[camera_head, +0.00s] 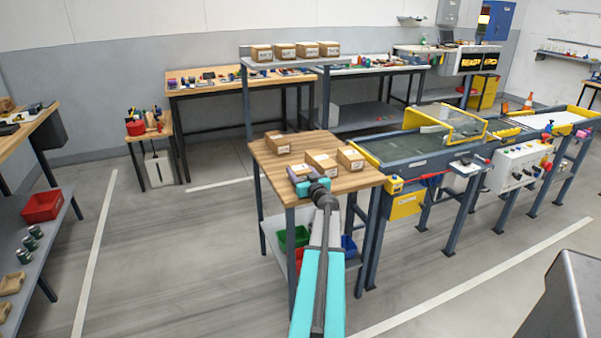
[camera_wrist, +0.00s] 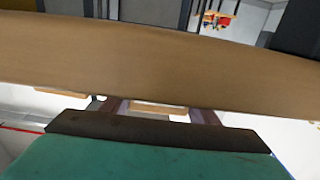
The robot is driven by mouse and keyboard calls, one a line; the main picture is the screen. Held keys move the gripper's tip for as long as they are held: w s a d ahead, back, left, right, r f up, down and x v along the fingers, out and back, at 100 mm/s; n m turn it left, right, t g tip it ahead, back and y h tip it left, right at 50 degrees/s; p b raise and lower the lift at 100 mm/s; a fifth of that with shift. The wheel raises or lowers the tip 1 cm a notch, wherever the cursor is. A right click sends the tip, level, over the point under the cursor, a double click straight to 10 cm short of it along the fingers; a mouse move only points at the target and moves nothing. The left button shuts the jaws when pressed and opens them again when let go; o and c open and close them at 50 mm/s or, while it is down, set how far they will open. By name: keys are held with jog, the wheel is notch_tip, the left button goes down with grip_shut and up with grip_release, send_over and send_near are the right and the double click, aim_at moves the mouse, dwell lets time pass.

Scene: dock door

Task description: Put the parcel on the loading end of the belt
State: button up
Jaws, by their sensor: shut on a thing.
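My gripper (camera_head: 304,184) is at the front edge of the wooden table, shut on a brown cardboard parcel (camera_head: 299,170). My gripper and wrist partly hide this parcel in the head view. In the wrist view the parcel's brown side (camera_wrist: 150,62) spans the picture beyond the fingers (camera_wrist: 158,112). I cannot tell whether the parcel touches the table. The dark green belt (camera_head: 400,147) lies to the right of the table, its near left end beside the table's right edge. That end looks bare.
The wooden table (camera_head: 262,160) bears more parcels: one at the back left (camera_head: 277,143), one in the middle (camera_head: 321,162) and one at the right (camera_head: 350,157). A yellow-framed guard (camera_head: 450,122) stands over the belt farther along. Several boxes sit on the shelf (camera_head: 300,62) behind.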

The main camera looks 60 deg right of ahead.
jog(key=o, duration=1.2)
jog(key=shift+f, duration=0.1)
jog(key=shift+c, duration=0.2)
jog(key=v, duration=1.2)
jog(key=shift+o, duration=0.6)
